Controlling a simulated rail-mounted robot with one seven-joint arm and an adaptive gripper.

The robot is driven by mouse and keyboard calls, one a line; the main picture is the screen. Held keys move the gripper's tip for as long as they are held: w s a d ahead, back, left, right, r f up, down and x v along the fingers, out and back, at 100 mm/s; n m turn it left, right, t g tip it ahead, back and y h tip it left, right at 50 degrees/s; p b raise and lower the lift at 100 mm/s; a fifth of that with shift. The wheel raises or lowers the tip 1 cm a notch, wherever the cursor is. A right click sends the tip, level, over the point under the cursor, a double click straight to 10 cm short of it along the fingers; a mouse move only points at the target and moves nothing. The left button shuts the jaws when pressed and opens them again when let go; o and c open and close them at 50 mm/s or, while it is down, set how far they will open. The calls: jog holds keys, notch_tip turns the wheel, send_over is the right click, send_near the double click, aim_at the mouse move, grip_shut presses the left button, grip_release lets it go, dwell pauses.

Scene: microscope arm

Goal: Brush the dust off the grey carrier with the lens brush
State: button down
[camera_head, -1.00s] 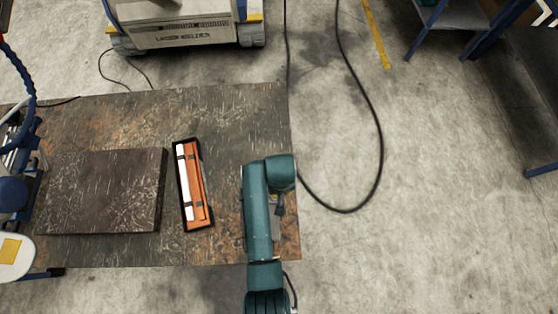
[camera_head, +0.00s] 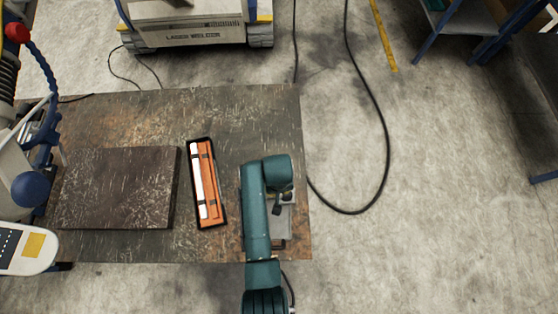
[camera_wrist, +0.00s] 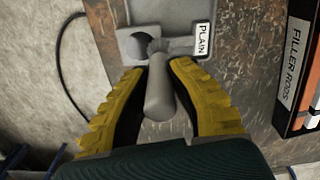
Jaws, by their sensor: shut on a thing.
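The grey carrier (camera_wrist: 178,18) lies on the table at the top of the wrist view, with a white "PLAIN" label (camera_wrist: 203,40) and a dark round spot (camera_wrist: 132,44). I cannot tell if that spot is a recess or dust. In the head view the carrier (camera_head: 284,226) shows partly behind my arm. The lens brush (camera_wrist: 160,98) has a grey handle and pale bristles pointing toward the carrier. My gripper (camera_wrist: 158,68), with yellow ribbed fingers, is shut on the handle. The bristle tip overlaps the carrier's near edge in view; contact cannot be told.
An open black case of orange and white filler rods (camera_head: 206,183) lies left of my arm. A thick dark plate (camera_head: 118,188) is further left. A microscope (camera_head: 30,190) stands at the far left. A black cable (camera_head: 386,150) lies on the floor to the right.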

jog(key=shift+s+r+p, duration=0.1)
jog(key=shift+r+p, duration=2.55)
jog(key=shift+r, duration=0.2)
